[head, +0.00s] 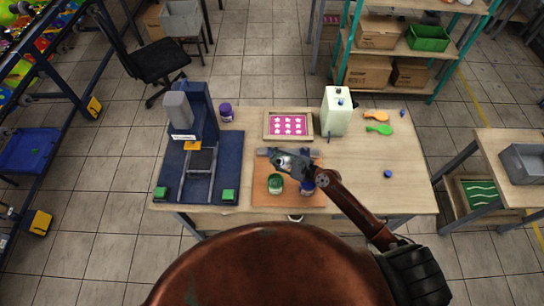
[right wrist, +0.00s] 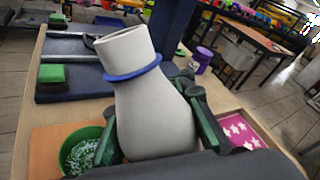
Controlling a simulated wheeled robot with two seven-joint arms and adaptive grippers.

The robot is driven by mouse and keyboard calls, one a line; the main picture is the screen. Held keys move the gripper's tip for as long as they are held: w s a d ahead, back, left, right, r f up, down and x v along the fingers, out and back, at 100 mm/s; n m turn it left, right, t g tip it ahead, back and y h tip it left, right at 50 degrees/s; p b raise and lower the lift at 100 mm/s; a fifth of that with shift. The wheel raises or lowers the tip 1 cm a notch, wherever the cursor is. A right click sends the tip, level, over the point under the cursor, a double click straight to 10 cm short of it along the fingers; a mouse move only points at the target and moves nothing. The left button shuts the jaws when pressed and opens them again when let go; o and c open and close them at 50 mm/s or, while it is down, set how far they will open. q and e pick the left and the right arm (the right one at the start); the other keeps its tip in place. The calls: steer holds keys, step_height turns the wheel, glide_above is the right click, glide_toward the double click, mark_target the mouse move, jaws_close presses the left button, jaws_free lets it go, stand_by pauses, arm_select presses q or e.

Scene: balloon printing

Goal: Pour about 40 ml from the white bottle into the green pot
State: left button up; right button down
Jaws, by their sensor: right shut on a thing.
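The white bottle (right wrist: 150,110) has a blue ring below its open neck. My right gripper (right wrist: 155,125) is shut on its body, one dark green finger on each side. The bottle leans left in the right wrist view; in the head view (head: 284,161) only a small pale part shows. The green pot (head: 276,184) stands open on the orange mat (head: 262,198), just in front of the right gripper (head: 287,163). In the right wrist view the pot (right wrist: 82,150) is at the lower left, with speckled white and green inside. No stream of liquid shows. My left gripper is out of view.
A dark blue pot (head: 308,188) stands right of the green pot, partly under my arm. A pink star-patterned screen (head: 288,125) and a pale canister (head: 337,112) are behind. The blue press (head: 202,112) fills the table's left. The table's right front is mostly clear.

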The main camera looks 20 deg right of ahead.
steer(key=m, duration=0.1)
steer(key=s+a+r+m+y, duration=0.1)
steer(key=shift+a+m+b, duration=0.3)
steer(key=shift+m+b, duration=0.1)
steer(key=shift+s+a+r+m+t+y+p, duration=0.15)
steer(key=shift+s+a+r+m+y+p, duration=0.15)
steer(key=shift+a+r+m, duration=0.35)
steer(key=shift+s+a+r+m+t+y+p, duration=0.15)
steer(key=shift+s+a+r+m+y, duration=0.15)
steer(key=shift+m, duration=0.55)
steer(key=shift+w, duration=0.1)
